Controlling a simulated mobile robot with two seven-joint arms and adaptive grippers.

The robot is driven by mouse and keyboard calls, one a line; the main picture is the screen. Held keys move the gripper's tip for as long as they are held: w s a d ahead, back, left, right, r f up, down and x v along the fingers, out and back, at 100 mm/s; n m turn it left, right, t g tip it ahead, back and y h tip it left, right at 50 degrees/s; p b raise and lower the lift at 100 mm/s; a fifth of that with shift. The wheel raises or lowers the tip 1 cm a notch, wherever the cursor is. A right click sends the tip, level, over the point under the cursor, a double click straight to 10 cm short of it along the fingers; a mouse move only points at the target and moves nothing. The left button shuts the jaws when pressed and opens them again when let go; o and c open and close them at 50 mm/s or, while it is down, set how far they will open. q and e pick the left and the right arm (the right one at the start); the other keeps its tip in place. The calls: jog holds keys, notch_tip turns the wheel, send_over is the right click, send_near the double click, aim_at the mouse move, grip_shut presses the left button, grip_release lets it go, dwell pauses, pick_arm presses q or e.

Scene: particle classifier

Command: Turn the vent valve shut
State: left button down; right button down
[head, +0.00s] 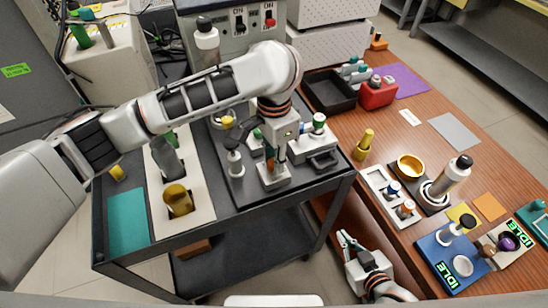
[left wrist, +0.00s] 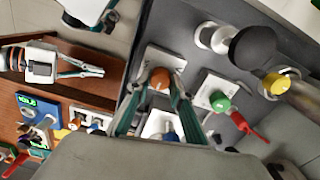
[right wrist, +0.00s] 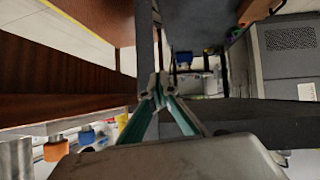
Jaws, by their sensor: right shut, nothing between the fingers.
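An orange-brown knob (left wrist: 160,79) on a white base plate (left wrist: 168,60) shows in the left wrist view; I cannot tell for sure that it is the vent valve. My left gripper (left wrist: 157,88) is open, with a teal finger on either side of this knob; whether the fingers touch it is unclear. In the head view my left gripper (head: 271,160) points down over the cart, and its fingers partly hide the knob. Beside it are a green knob (left wrist: 220,101) with a red lever and a yellow knob (left wrist: 277,83). My right gripper (head: 345,240) is shut and empty, right of the cart.
The dark cart (head: 240,197) also carries a black-topped lever post (head: 234,160) close left of my left gripper, and a tray with bottles. The wooden table (head: 345,133) on the right holds a black bin (head: 330,92), a red box (head: 377,93) and several small stations.

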pick_arm(q)
jog(key=shift+r, duration=0.1)
pick_arm(e)
jog(key=shift+s+d+f, duration=0.1)
jog(key=shift+d, duration=0.05)
pick_arm(q)
jog(key=shift+p, duration=0.3)
pick_arm(e)
jog(key=shift+d, duration=0.1)
pick_arm(q)
jog(key=shift+m+p, duration=0.65)
jog(key=shift+m, duration=1.85)
jog(key=m, duration=1.2)
jog(key=shift+m, duration=0.4)
pick_arm(e)
jog(key=shift+s+d+f+h, duration=0.2)
jog(key=shift+s+d, duration=0.1)
jog(key=shift+d, duration=0.15)
jog(key=shift+s+d+f+h, duration=0.1)
jog(key=shift+s+d+h, duration=0.15)
jog(key=shift+d, duration=0.2)
jog(key=shift+a, duration=0.15)
